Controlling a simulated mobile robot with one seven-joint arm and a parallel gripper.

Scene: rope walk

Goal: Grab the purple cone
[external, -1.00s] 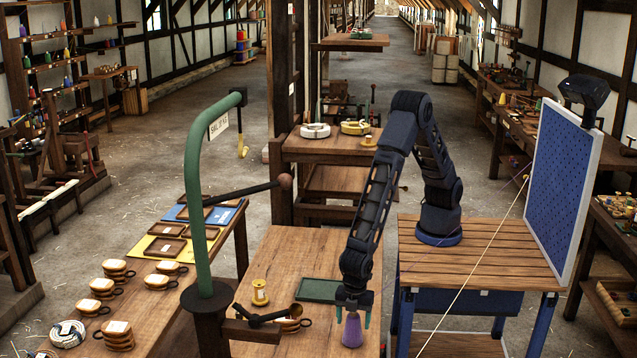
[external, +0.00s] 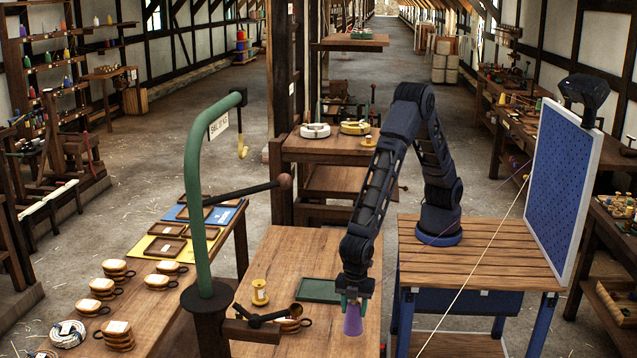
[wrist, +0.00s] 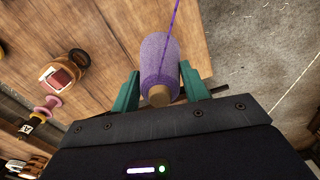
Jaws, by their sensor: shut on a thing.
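The purple cone (external: 353,320) is a cone of purple thread, held upright between the teal fingers of my gripper (external: 354,301) over the right side of the wooden table (external: 300,250). In the wrist view the cone (wrist: 160,58) sits between both teal fingertips (wrist: 158,92), and a purple thread runs up from it. My gripper is shut on the cone. I cannot tell for sure how far its base is from the table top.
A yellow spool (external: 260,291) and a dark green tray (external: 319,290) lie on the same table, left of the cone. A dark ladle-like tool (external: 262,317) is farther left. A green curved post (external: 193,190) stands at the table's left. A pale yellow cord (external: 475,270) slants across at the right.

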